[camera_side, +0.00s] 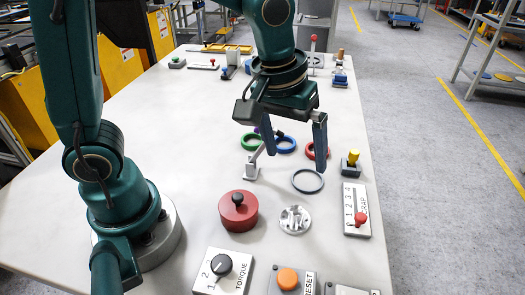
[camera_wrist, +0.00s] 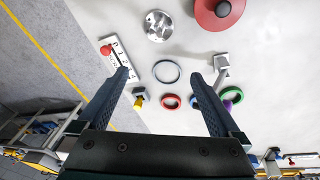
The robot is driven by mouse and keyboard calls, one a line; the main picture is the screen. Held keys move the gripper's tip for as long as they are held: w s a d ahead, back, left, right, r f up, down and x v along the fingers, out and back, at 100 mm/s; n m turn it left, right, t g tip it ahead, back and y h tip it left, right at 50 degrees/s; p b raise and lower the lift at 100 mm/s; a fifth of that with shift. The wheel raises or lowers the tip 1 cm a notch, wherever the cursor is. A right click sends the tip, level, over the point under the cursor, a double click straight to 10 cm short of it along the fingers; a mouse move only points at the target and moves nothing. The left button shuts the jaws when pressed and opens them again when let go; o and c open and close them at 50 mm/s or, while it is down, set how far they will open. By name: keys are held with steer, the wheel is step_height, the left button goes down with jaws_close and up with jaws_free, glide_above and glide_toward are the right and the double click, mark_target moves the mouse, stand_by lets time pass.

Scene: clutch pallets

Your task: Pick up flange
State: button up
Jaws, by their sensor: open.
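The flange (camera_side: 294,219) is a silver, round metal part with a raised hub, lying on the white table in front of my gripper. It also shows at the top of the wrist view (camera_wrist: 158,26), beyond my fingertips. My gripper (camera_side: 294,158) is open and empty, held above the table farther back than the flange. The flange is not hidden in either view.
A red round part with a knob (camera_side: 238,211) stands left of the flange. The TORQUE dial box (camera_side: 223,276) and RESET button box (camera_side: 288,281) are in front.

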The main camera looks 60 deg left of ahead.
mark_target(297, 210)
steer(key=d+f, duration=0.1)
steer(key=f, duration=0.1)
steer(key=f+g, duration=0.1)
steer(key=f, duration=0.1)
steer(key=d+f+g, duration=0.1)
steer(key=f, duration=0.1)
steer(key=shift+s+d+f+m, duration=0.1)
steer(key=shift+d+f+m, duration=0.15)
steer(key=shift+d+m, duration=0.15)
steer(key=shift+s+f+g, duration=0.1)
steer(key=shift+f+g, duration=0.2)
steer(key=shift+f, duration=2.45)
steer(key=shift+c, duration=0.3)
steer(key=shift+d, duration=0.1)
jaws_close()
